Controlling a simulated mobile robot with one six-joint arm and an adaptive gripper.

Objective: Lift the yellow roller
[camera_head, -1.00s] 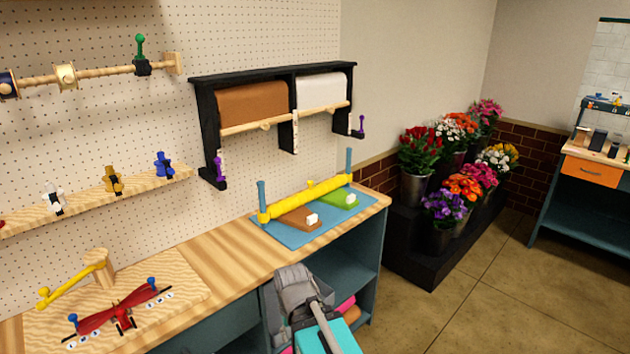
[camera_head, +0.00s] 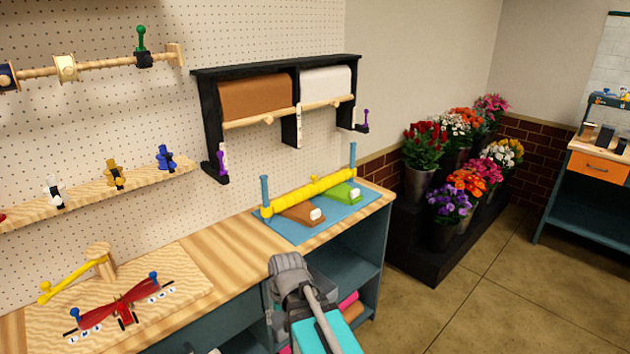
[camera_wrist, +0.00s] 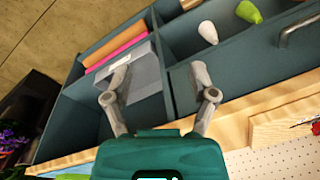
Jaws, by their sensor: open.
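The yellow roller (camera_head: 312,192) lies level across the blue mat (camera_head: 290,232), between two upright blue posts (camera_head: 265,192) at the right end of the workbench. A brown wedge (camera_head: 301,213) and a green wedge (camera_head: 343,194), each with a white block, sit under or just in front of it. My gripper (camera_head: 288,262) is in front of the bench's front edge, apart from the roller and nearer to me. In the wrist view my gripper (camera_wrist: 160,82) has its fingers spread with nothing between them. The roller cannot be made out there.
A black paper-roll rack (camera_head: 275,68) hangs on the pegboard above the mat. Open shelves (camera_wrist: 138,85) with coloured rolls lie below the bench top. A wooden board (camera_head: 125,300) with a red bow and a yellow lever is at left. Flower buckets (camera_head: 440,236) stand at right.

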